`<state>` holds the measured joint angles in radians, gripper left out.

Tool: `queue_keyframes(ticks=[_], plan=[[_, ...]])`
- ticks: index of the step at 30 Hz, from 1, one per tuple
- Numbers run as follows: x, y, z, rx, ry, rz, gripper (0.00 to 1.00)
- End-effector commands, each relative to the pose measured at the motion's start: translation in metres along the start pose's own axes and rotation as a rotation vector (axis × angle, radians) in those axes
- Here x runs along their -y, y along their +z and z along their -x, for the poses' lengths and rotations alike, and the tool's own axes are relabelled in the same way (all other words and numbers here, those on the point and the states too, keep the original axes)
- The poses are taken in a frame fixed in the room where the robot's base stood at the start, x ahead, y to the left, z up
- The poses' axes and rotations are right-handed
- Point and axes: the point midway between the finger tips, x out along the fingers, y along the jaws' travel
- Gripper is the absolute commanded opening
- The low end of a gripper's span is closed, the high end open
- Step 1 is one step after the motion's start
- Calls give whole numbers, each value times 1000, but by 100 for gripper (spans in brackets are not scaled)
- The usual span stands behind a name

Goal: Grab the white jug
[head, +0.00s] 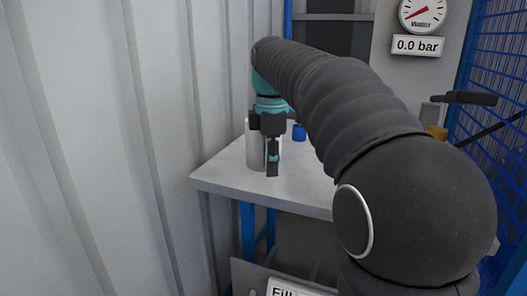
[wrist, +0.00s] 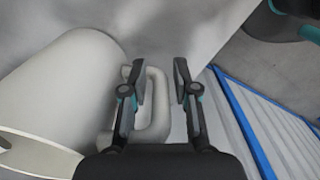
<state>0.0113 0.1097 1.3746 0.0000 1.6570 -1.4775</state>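The white jug (head: 253,152) stands near the left edge of the white table, partly hidden behind my gripper in the head view. In the wrist view the jug's pale body (wrist: 65,85) fills the left side, and its handle (wrist: 159,105) sticks out to the right. My gripper (wrist: 158,78) is open. The outer bar of the handle shows between its two fingers, with a gap on the right side. The left finger overlaps the handle's loop in the picture; I cannot tell whether it touches. In the head view my gripper (head: 272,168) points down in front of the jug.
The white table (head: 225,180) has a small blue object (head: 299,132) behind and right of the jug. A corrugated wall (head: 90,150) is close on the left. A blue mesh fence (head: 500,60) and a gauge (head: 422,13) are at the right. My arm hides much of the table.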

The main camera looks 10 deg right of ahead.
Motion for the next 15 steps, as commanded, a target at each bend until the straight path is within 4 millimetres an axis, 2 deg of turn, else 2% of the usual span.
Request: queue_keyframes(ticks=[9,12,13,15], plan=[[0,0,-5,0,0,0,29],[0,0,-5,0,0,0,4],[0,0,-5,0,0,0,0],[0,0,-5,0,0,0,0]])
